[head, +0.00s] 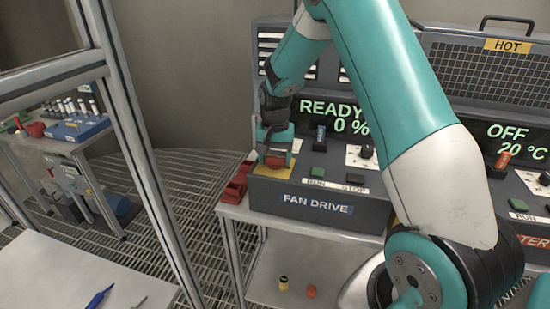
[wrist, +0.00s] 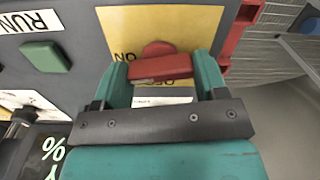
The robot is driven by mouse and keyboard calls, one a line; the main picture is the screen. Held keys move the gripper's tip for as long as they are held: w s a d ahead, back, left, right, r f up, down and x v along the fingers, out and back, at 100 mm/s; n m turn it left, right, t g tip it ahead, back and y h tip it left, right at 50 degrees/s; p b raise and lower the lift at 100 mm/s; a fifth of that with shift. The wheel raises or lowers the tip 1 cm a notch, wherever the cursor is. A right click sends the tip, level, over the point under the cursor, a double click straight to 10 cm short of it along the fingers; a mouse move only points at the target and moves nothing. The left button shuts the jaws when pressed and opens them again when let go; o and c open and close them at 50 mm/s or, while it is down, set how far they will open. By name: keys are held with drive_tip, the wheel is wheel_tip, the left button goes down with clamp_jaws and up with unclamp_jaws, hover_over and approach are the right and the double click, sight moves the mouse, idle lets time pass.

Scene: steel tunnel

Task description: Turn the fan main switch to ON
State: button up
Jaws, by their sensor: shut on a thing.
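The fan main switch is a red rotary handle (wrist: 160,67) on a yellow plate (wrist: 190,25) in the wrist view. Part of an ON label shows at the plate's left and part of an OFF label shows just below the handle. My gripper (wrist: 161,72) has its teal fingers on either side of the handle and is shut on it. In the head view my gripper (head: 275,145) reaches down onto the left end of the FAN DRIVE console (head: 265,196), over the yellow plate (head: 272,173). My fingers hide most of the switch there.
The fan display (head: 335,117) reads READY 0 %. A green RUN button (head: 317,172) and a dark STOP button (head: 355,178) sit right of the switch. A red bin (head: 235,187) stands at the console's left. A metal frame post (head: 140,150) rises further left.

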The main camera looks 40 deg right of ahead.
sight(274, 157)
drive_tip(key=shift+m, duration=1)
drive_tip(key=o, duration=0.9)
drive_tip(key=shift+o, duration=0.2)
wheel_tip(274, 157, up, 18)
drive_tip(key=b, duration=0.3)
drive_tip(key=shift+f+b, duration=0.25)
drive_tip(key=shift+b, duration=0.1)
drive_tip(key=shift+a, duration=0.1)
drive_tip(key=s+a+f+n+y, duration=0.1)
drive_tip(key=s+a+n, duration=0.8)
drive_tip(key=a, duration=0.5)
drive_tip(key=s+a+f+n+y, duration=0.1)
drive_tip(key=s+a+n, duration=0.3)
drive_tip(key=s, duration=0.5)
drive_tip(key=s+a+f+n+y, duration=0.2)
drive_tip(key=s+a, duration=0.4)
drive_tip(key=s, duration=0.4)
drive_tip(key=f+n+b, duration=0.1)
drive_tip(key=n, duration=0.1)
drive_tip(key=shift+s+n, duration=0.15)
drive_tip(key=shift+n, duration=0.15)
